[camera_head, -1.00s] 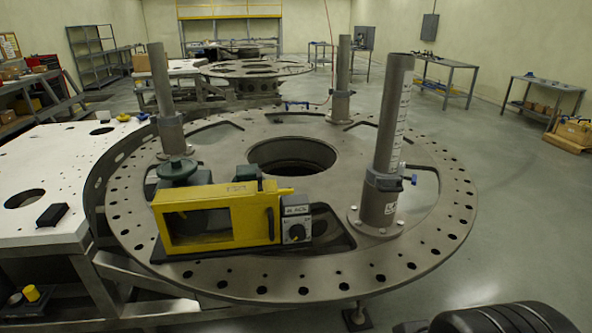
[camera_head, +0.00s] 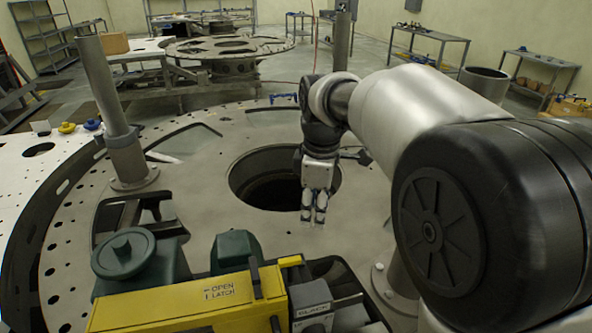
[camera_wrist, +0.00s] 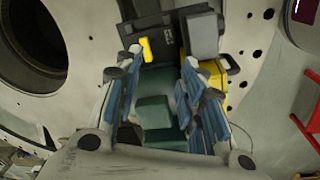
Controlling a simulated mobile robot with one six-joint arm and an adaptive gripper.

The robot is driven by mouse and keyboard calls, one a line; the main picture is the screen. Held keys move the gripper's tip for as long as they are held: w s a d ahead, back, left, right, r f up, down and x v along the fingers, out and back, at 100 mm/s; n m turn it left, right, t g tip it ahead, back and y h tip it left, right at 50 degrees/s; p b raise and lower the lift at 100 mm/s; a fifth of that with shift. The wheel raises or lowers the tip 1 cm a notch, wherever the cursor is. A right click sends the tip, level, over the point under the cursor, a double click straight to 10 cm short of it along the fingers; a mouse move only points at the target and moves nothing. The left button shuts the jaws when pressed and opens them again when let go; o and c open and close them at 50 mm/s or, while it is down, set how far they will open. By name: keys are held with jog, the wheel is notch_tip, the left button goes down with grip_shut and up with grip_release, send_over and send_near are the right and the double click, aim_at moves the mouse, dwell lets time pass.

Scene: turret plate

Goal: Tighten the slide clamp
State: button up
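I cannot tell for sure which part is the slide clamp. A yellow frame (camera_head: 190,304) marked "OPEN LATCH" stands on the turret plate (camera_head: 205,178) at the front, with a round green knob (camera_head: 124,253) and a green block (camera_head: 236,250) behind it. My gripper (camera_head: 313,220) points down over the plate beside the central hole, behind and right of the green block. In the wrist view my gripper (camera_wrist: 160,68) is open, its fingers apart and empty. A green housing (camera_wrist: 155,115) shows between them and the yellow frame (camera_wrist: 218,80) beyond the right finger.
An upright post (camera_head: 108,105) stands at the left. My arm hides most of the right post and its collar. The central hole (camera_head: 268,178) lies left of my gripper. Blue-handled parts (camera_head: 284,98) sit at the plate's back edge. Benches stand behind.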

aim_at(290, 259)
jog(key=w+a+f+n+g+p, duration=0.1)
jog(key=w+a+f+n, duration=0.4)
jog(key=w+a+f, duration=0.1)
notch_tip(290, 259, down, 18)
jog(key=b, duration=0.4)
jog(key=shift+r, duration=0.1)
jog(key=shift+c, duration=0.3)
grip_shut()
